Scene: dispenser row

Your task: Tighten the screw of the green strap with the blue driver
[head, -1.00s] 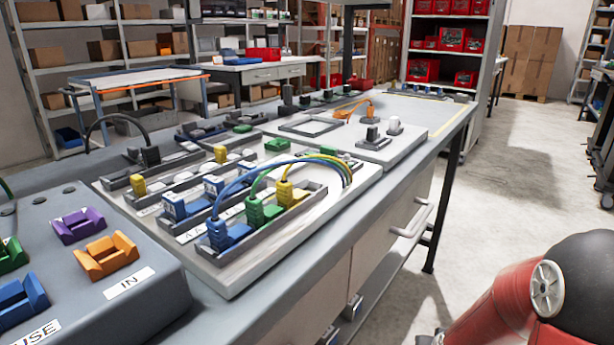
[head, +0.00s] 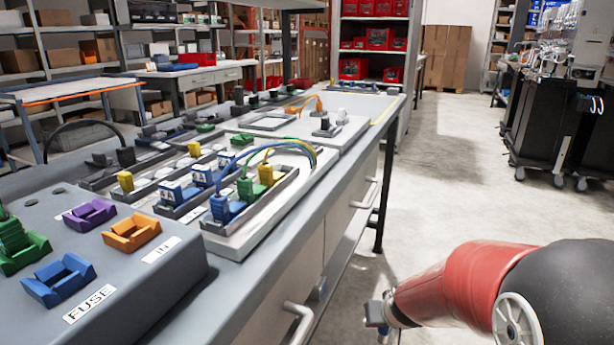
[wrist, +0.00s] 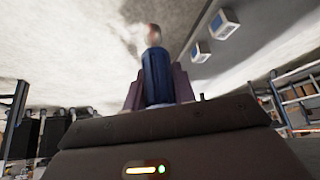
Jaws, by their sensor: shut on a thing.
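My gripper (wrist: 157,88) is shut on the blue driver (wrist: 157,76), seen in the wrist view. The driver's blue body stands up between the two dark fingers, and its far end looks pale and reddish. In the head view only my red arm shows at the lower right, away from the bench; its far end is partly hidden and small. A green plug (head: 249,190) with a thin green wire arching right stands on the white board, between a blue plug and a yellow plug. I cannot tell whether this is the green strap, and no screw is clear.
A grey panel (head: 185,245) with coloured clips, labelled FUSE and IN, fills the bench's near left. The white board (head: 240,240) lies beyond it. The bench edge with drawer handles (head: 300,320) runs beside my arm. The floor (head: 440,180) to the right is clear up to dark carts (head: 535,125).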

